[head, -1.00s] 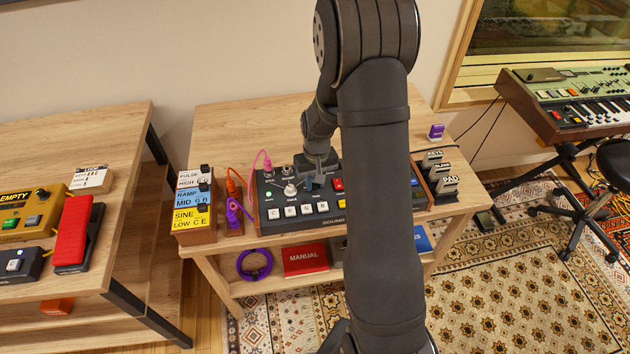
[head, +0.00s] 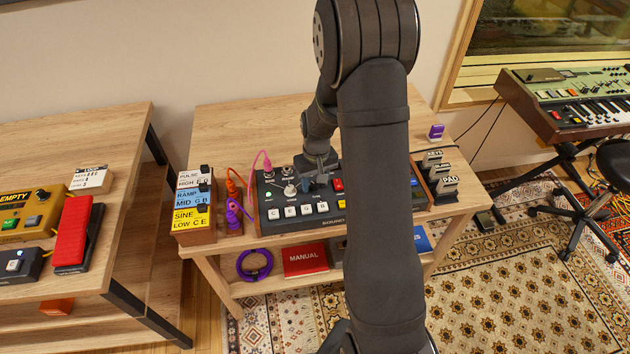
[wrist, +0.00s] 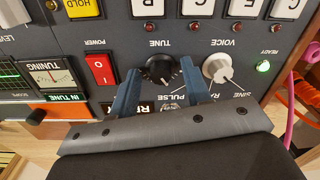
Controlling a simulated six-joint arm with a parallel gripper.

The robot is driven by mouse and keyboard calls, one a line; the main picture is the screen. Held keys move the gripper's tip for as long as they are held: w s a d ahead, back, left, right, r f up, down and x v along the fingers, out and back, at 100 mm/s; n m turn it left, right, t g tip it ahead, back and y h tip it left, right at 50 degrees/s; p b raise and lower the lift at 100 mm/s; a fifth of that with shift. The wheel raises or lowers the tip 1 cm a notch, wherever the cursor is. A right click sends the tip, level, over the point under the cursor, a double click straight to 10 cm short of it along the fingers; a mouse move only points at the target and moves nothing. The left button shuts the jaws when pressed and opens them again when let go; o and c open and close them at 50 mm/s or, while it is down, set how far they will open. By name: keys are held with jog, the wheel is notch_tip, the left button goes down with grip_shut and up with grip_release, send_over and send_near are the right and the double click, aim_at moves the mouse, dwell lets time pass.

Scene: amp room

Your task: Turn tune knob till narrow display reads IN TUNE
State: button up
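The black tune knob (wrist: 160,70) is on the dark synth panel (wrist: 223,40), which appears upside down in the wrist view. My gripper (wrist: 160,72) is open, with one blue finger on each side of the knob and small gaps visible. In the head view my gripper (head: 318,178) is over the upper part of the panel. A narrow display (wrist: 62,98) beside the tuning meter (wrist: 52,75) appears to read IN TUNE.
The white voice knob (wrist: 219,70) is close beside one finger, and the red power switch (wrist: 100,69) is beside the other. Orange and pink cables (head: 265,160) rise at the panel's left. Cartridges (head: 194,205) stand left of the panel.

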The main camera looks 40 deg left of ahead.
aim_at(316, 185)
notch_tip(316, 185, up, 18)
jog(key=shift+w+d+f, duration=0.15)
jog(key=shift+w+f, duration=0.1)
jog(key=shift+f, duration=0.15)
dwell(0.6)
jog(key=f, duration=1.7)
jog(key=shift+s+f, duration=0.1)
jog(key=shift+s, duration=0.15)
jog(key=shift+f, duration=0.1)
jog(key=m, duration=0.6)
jog(key=shift+a, duration=0.2)
notch_tip(316, 185, up, 13)
jog(key=shift+d+f, duration=0.15)
jog(key=shift+d, duration=0.05)
dwell(1.4)
dwell(1.2)
